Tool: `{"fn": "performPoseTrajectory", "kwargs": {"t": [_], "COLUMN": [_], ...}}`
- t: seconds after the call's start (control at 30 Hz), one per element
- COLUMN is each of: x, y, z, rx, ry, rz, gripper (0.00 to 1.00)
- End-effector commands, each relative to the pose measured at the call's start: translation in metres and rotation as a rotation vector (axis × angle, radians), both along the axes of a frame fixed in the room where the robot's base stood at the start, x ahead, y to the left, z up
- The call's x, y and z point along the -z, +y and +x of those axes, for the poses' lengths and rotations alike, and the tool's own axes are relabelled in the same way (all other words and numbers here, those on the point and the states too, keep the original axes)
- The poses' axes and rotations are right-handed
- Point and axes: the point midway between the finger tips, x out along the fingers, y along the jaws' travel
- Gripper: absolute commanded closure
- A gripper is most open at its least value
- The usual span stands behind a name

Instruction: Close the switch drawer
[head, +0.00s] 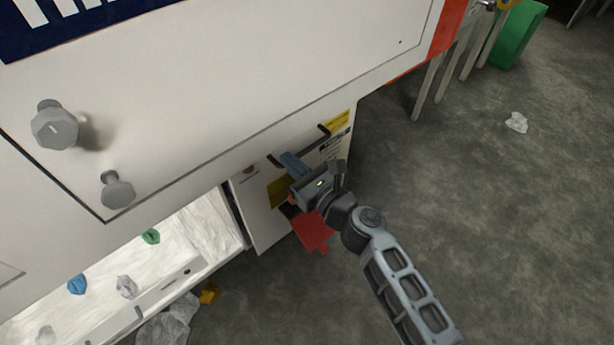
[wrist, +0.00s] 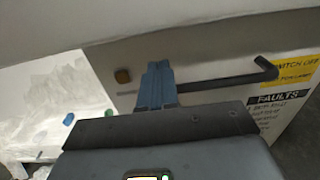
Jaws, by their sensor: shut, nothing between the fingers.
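The switch drawer (head: 253,215) has a pale front below the white machine's overhang, with yellow labels and a dark bar handle (head: 324,129). In the wrist view its front (wrist: 215,67) shows a small orange-brown square, the handle (wrist: 225,82), a "SWITCH OFF" label and a "FAULTS" label. My gripper (head: 291,163) has its blue fingers together and empty, at the handle's left part. In the wrist view the fingertips (wrist: 157,72) overlap the left end of the handle; I cannot tell whether they touch it. How far the drawer stands out is unclear.
The white machine body (head: 250,85) with grey knobs (head: 55,128) overhangs the drawer. At left is a film-lined bin (head: 205,228) with coloured scraps. A red piece (head: 314,232) shows below my gripper. The concrete floor at right is mostly clear, with one white scrap (head: 516,122).

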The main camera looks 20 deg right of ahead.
Motion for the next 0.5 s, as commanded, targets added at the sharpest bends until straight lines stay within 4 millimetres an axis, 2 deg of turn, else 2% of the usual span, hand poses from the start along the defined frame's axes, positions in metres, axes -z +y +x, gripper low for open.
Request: {"fn": "performPoseTrajectory", "kwargs": {"t": [0.03, 0.2, 0.5], "x": [0.000, 0.000, 0.000], "y": [0.004, 0.011, 0.015], "z": [0.010, 0.032, 0.045], "rx": [-0.002, -0.002, 0.000], "ry": [-0.001, -0.001, 0.001], "rz": [-0.001, -0.001, 0.000], "gripper": [1.00, 1.00, 1.00]}}
